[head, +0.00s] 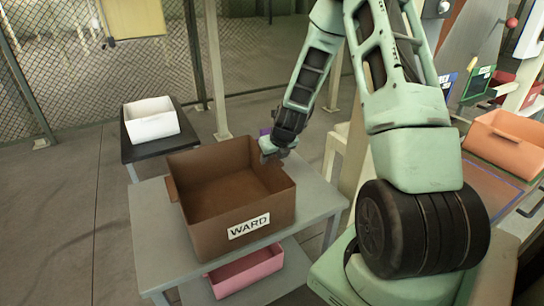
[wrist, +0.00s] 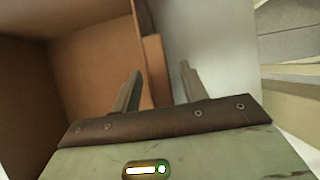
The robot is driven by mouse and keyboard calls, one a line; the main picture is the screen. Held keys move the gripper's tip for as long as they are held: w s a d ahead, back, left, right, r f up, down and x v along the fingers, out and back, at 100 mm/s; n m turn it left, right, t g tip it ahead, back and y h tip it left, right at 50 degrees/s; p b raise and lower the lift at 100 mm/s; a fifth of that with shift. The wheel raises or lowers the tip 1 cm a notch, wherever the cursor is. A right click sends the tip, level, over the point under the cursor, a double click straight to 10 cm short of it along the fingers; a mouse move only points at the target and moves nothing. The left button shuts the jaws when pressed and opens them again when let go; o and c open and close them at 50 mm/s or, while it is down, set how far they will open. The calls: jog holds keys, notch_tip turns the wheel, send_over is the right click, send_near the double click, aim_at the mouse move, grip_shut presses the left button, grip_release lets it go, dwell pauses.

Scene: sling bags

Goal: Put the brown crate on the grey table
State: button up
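The brown crate (head: 218,214), an open box with a "WARD" label on its front, stands upright on the grey table (head: 152,240). My gripper (head: 270,153) is at the crate's right side, near the back corner. In the wrist view, the fingers of my gripper (wrist: 160,72) are apart. The crate (wrist: 90,70) shows to the left, and a brown side piece of it lies between the fingers, with a gap to the right finger. The crate looks empty. The arm hides nothing of its front.
A pink bin (head: 245,272) sits on the shelf below the tabletop. A white bin (head: 151,120) stands on a black table (head: 150,150) at the back left. An orange bin (head: 505,140) is at the right. Grey tabletop shows clear left of the crate.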

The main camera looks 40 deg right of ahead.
jog(key=v, duration=1.2)
jog(key=s+a+r+n+g+y, duration=0.1)
jog(key=s+a+r+n+y, duration=0.1)
jog(key=a+n, duration=0.9)
jog(key=s+a+r+n+g+y, duration=0.1)
jog(key=a+n+y, duration=0.1)
jog(key=a+n, duration=0.85)
jog(key=s+a+r+n+g+h, duration=0.1)
jog(key=s+a+n, duration=0.6)
jog(key=n, duration=0.5)
jog(key=s+a+r+n+g, duration=0.1)
jog(key=s+a+n+g, duration=0.1)
jog(key=s+a+n, duration=0.5)
jog(key=s+n, duration=0.5)
jog(key=n, duration=0.1)
jog(key=shift+s+a+r+g+h+p, duration=0.25)
jog(key=shift+a+r+g+h+p, duration=0.05)
jog(key=shift+a+r+h+p, duration=0.1)
